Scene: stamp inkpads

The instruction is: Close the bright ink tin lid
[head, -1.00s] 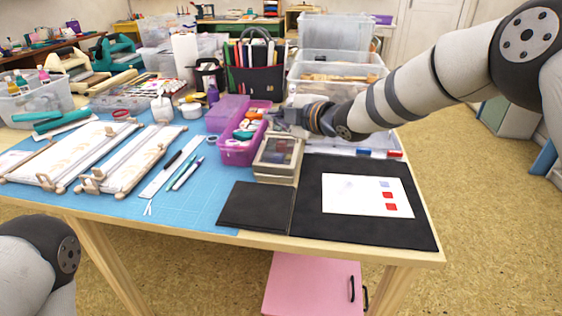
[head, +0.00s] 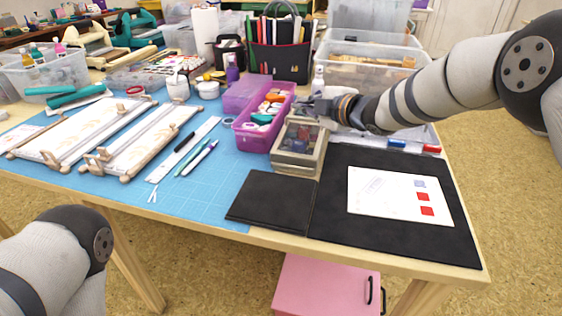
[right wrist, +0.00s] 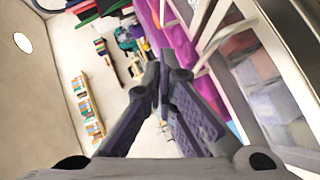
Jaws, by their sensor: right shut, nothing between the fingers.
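I cannot clearly pick out the bright ink tin. A wooden case with a clear top (head: 283,159) stands at the middle of the table, with reddish and bluish items showing inside. In the right wrist view its framed clear side (right wrist: 285,65) fills the right edge. A small red item (head: 431,149) and a small blue item (head: 397,143) lie behind the black mat; I cannot tell whether either is an ink tin. My right gripper (head: 303,108) is at the far side of the case. Its fingertips (right wrist: 163,72) are together and empty. My left gripper is out of view.
A purple bin (head: 254,137) stands left of the case. The black mat (head: 335,232) bears a white sheet (head: 385,200) with red and blue square prints. A dark flat square (head: 270,200) lies in front of the case. Clear plastic boxes (head: 375,75) stand behind my right arm.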

